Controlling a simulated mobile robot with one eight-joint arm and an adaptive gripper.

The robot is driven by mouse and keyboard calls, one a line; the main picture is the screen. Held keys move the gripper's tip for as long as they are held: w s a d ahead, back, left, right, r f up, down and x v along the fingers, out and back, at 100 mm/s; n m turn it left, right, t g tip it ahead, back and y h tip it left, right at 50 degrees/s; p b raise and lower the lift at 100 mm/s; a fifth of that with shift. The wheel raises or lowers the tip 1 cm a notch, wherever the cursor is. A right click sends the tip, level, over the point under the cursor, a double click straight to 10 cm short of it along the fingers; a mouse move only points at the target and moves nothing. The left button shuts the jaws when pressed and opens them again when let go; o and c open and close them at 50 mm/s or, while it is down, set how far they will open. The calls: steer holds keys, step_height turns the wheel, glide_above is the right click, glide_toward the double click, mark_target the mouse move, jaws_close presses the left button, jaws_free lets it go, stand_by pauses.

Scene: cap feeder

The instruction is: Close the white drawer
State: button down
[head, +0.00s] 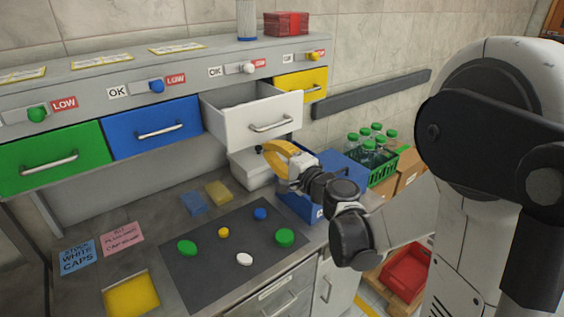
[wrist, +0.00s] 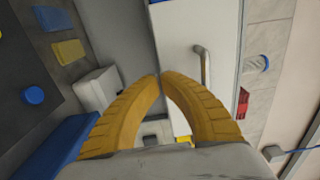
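The white drawer (head: 235,122) is pulled out from the cabinet, between the blue drawer and the yellow drawer. Its metal handle (head: 270,123) is on the front face. In the wrist view, the white drawer front (wrist: 180,40) and its handle (wrist: 204,65) lie beyond my fingers. My gripper (head: 266,147) has yellow fingers and is just below the drawer front in the head view. The fingertips meet in the wrist view (wrist: 160,77), with nothing seen between them. The gripper is off the handle; whether it touches the drawer front cannot be told.
The blue drawer (head: 152,128), green drawer (head: 50,160) and yellow drawer (head: 301,84) look shut. A dark mat (head: 215,270) with several caps lies on the counter below. A blue box (head: 296,206) and a green crate of bottles (head: 383,174) stand near my arm.

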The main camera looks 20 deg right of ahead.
steer(key=shift+x, duration=1.15)
steer(key=b+x, duration=0.1)
steer(key=x, duration=1.4)
steer(key=shift+w, duration=0.25)
